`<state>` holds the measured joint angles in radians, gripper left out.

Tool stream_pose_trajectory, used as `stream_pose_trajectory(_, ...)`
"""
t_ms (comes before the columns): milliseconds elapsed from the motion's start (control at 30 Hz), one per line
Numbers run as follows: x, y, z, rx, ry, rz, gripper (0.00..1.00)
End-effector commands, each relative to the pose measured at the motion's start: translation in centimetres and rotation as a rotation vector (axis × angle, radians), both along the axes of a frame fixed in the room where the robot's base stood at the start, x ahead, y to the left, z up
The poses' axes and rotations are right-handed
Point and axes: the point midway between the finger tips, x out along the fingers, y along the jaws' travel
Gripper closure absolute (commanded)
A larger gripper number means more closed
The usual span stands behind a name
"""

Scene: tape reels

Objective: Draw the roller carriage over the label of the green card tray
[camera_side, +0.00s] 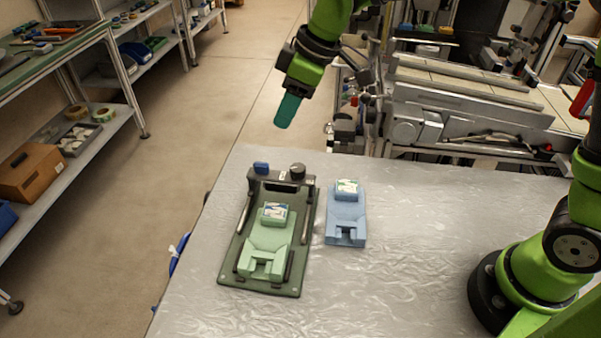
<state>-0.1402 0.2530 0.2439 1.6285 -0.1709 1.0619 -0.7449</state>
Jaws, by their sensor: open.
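The pale green card tray (265,240) lies on a dark green base plate (230,270) on the grey table. A label (274,212) with a white zigzag mark sits on its raised far part. The roller carriage (279,180) appears to be the dark crossbar at the plate's far end, beyond the label. It bears a blue tab (261,168) and a black knob (297,170). My gripper (287,112), with teal fingers, is open and empty. It hangs above and beyond the carriage, apart from it. The gap between its fingers is hidden from this side.
A blue card tray (346,219) with a similar label stands right of the base plate, close beside it. The table (420,240) is clear further right, up to my arm's base. Shelves (95,135) stand left, machinery (450,110) behind.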

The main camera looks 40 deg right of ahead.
Motion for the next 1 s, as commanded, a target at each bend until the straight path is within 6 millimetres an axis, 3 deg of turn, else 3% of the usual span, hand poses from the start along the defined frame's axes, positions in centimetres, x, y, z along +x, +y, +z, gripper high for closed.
stream_pose_trajectory(500,3.0,2.9,-10.4,0.0,0.004,-0.002,0.57)
stream_pose_trajectory(700,3.7,3.6,-12.7,0.0,0.001,-0.002,0.57)
stream_pose_trajectory(1000,4.0,3.8,-13.5,0.001,-0.001,-0.003,0.57)
